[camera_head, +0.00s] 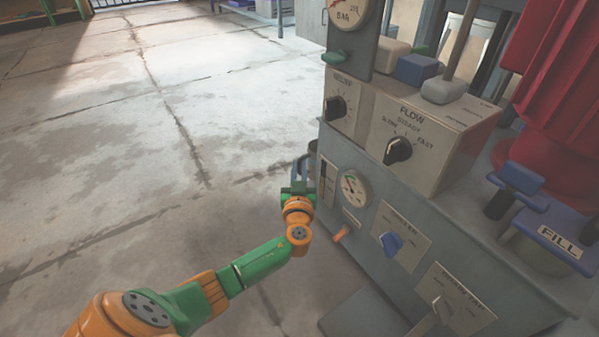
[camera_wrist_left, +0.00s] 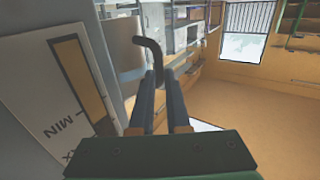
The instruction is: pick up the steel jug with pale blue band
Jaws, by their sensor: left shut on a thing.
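My left gripper (camera_head: 301,168) is at the left edge of the grey machine, low beside its front panel. In the left wrist view its two fingers (camera_wrist_left: 164,82) are closed around a dark curved handle (camera_wrist_left: 151,58). The handle joins a smooth rounded body (camera_wrist_left: 122,42), which appears to be the steel jug, next to the machine's side. In the head view the jug is mostly hidden behind the machine's edge and my gripper; only a small dark part (camera_head: 312,150) shows. My right gripper is not in view.
The grey machine (camera_head: 345,235) fills the right, with a flow box (camera_head: 425,140), gauges, knobs and levers. A small orange peg (camera_head: 341,235) sticks out close to my left wrist. A level strip marked MIN (camera_wrist_left: 65,105) is beside the gripper. The concrete floor (camera_head: 130,130) is clear.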

